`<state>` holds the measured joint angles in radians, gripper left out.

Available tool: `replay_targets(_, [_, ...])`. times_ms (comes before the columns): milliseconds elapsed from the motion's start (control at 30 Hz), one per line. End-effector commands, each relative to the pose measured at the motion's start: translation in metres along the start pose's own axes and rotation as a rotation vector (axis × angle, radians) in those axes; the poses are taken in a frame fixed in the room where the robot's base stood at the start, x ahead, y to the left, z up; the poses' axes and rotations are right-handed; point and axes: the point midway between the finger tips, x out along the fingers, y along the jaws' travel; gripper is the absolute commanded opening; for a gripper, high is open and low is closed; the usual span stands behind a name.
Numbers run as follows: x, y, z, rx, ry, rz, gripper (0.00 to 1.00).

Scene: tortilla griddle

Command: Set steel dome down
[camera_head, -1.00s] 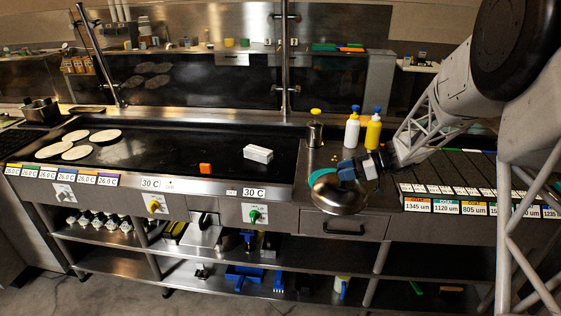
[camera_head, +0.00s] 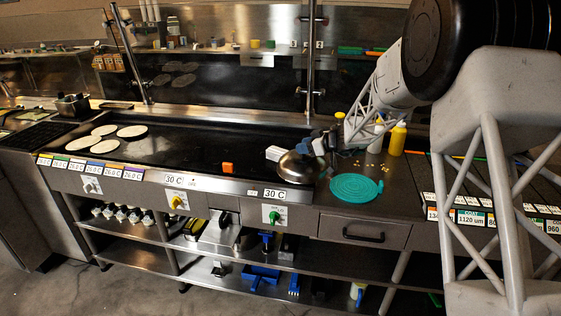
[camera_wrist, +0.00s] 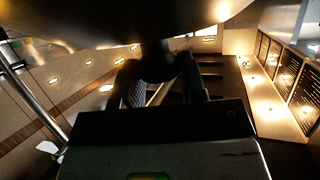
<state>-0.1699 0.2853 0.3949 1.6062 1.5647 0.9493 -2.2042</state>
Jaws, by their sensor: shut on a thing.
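The steel dome (camera_head: 297,166) is over the right end of the dark griddle (camera_head: 195,150), near its front right corner. I cannot tell whether its rim touches the griddle. My gripper (camera_head: 318,147) is shut on the dome's top and reaches in from the right. In the wrist view the dome (camera_wrist: 110,22) fills the top of the picture, and my gripper's fingers (camera_wrist: 158,80) close on its knob. A round teal mat (camera_head: 356,187) lies bare on the counter to the right of the dome.
Several tortillas (camera_head: 104,145) lie at the griddle's left end. A yellow bottle (camera_head: 398,139) stands behind the teal mat. The middle of the griddle is clear.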

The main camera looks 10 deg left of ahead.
Motion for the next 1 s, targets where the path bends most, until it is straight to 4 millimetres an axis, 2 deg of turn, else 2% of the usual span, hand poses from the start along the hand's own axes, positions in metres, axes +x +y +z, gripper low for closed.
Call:
replay_targets(100, [0.027,0.0,-0.012,0.019,0.001,0.026,0.0])
replay_targets(300, [0.051,0.0,-0.024,0.04,0.003,0.056,0.0])
replay_targets(800, [0.056,0.001,-0.026,0.047,0.003,0.065,0.0])
replay_targets(1000, [0.061,0.007,-0.026,0.048,0.003,0.064,0.0])
